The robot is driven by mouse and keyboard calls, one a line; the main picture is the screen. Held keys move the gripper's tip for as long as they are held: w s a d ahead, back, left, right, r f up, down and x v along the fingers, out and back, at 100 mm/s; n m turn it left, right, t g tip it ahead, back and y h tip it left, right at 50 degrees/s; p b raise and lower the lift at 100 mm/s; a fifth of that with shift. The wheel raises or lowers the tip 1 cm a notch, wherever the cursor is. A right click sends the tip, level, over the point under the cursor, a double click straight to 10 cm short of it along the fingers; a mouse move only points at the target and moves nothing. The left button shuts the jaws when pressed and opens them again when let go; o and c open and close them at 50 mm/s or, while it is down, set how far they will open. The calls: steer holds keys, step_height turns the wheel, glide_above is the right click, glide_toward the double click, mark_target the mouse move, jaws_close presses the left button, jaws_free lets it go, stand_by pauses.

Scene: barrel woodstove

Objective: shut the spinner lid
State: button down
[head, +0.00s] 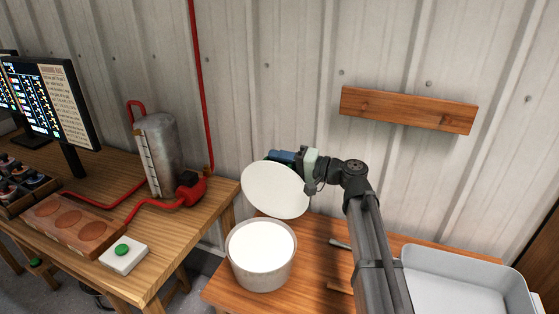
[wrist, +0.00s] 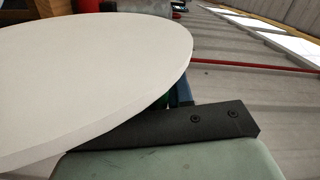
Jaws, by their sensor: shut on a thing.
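The spinner (head: 262,268) is a round light-grey tub on the small wooden table, with a white surface filling its top. Its lid (head: 275,189) is a flat white disc, tilted up steeply behind the tub, with its lower edge near the tub's back rim. The lid (wrist: 80,85) also fills the left of the wrist view. My gripper (head: 288,158) is at the lid's upper edge and shut on it. In the wrist view, a dark finger (wrist: 185,125) lies along the lid's edge. The other finger and the exact grip are mostly hidden.
A grey tray (head: 465,280) stands on the table to the right, with a utensil (head: 340,243) beside my arm. At left, a workbench holds a metal cylinder (head: 160,155), a red pipe and a green button box (head: 123,253). A metal wall is close behind.

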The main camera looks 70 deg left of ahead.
steer(key=shift+s+d+f, duration=0.1)
steer(key=shift+f, duration=0.1)
steer(key=shift+s+d+n, duration=0.3)
steer(key=shift+s+d, duration=0.05)
steer(key=shift+d, duration=0.05)
steer(key=s+d+f+n, duration=0.2)
steer(key=s+d+n, duration=0.5)
steer(key=s+d, duration=0.1)
steer(key=s+d+f+n, duration=0.1)
steer(key=f+n, duration=0.1)
steer(key=f, duration=0.1)
steer(key=s+d+f+n, duration=0.2)
steer(key=f+n, duration=0.1)
steer(key=s+d+f+n, duration=0.2)
steer(key=f+n, duration=0.1)
steer(key=shift+s+d+f, duration=0.2)
steer(key=shift+s+f, duration=0.05)
steer(key=shift+f, duration=0.05)
steer(key=shift+s+d+f, duration=0.15)
steer(key=shift+s+f, duration=0.05)
steer(key=shift+f, duration=0.7)
steer(key=c, duration=1.1)
jaws_free()
steer(key=shift+d, duration=0.1)
steer(key=v, duration=1.3)
steer(key=shift+w+d, duration=0.25)
